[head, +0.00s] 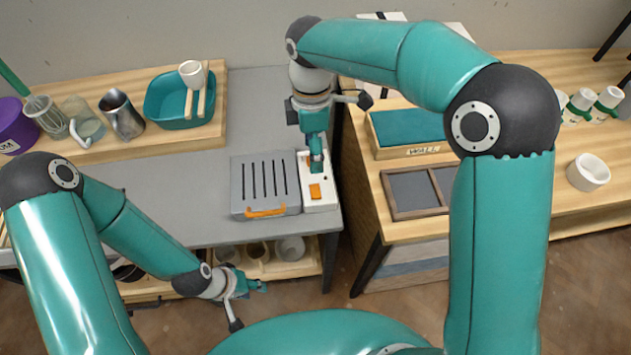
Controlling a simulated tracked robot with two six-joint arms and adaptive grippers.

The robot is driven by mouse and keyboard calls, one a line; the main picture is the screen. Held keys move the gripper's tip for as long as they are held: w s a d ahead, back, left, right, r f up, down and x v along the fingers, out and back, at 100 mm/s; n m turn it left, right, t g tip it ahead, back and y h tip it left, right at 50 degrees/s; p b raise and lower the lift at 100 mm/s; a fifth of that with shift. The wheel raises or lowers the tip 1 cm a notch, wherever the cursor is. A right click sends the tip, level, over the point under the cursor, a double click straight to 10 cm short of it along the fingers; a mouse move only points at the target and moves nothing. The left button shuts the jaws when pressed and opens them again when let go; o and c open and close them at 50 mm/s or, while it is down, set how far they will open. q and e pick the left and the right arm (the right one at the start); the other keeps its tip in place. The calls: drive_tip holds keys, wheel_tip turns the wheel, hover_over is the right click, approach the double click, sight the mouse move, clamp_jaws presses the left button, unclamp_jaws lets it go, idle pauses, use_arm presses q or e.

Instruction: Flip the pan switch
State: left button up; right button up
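A white switch box (322,196) stands on the grey worktop, close against the right side of a grey slotted unit (265,182) with an orange handle. An orange switch (315,191) shows on the near part of the box. A little orange also shows farther back, mostly hidden by my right gripper (316,168). I see no label telling which is the pan switch. My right gripper points down over the far part of the box; contact and finger opening are unclear. My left gripper (262,287) is low, in front of the worktop's edge, away from the box; its fingers are too small to read.
A wooden board at the back left carries a teal basin (181,98), a metal jug (121,115) and a white cup (192,74). A wooden table (395,232) with a teal-topped box and a frame stands to the right. The worktop left of the slotted unit is clear.

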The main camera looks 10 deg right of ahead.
sight(315, 190)
drive_tip(key=f, duration=0.3)
drive_tip(key=s+f, duration=0.1)
drive_tip(key=f, duration=0.6)
drive_tip(key=shift+s+f+p, duration=0.3)
drive_tip(key=shift+f+p, duration=0.1)
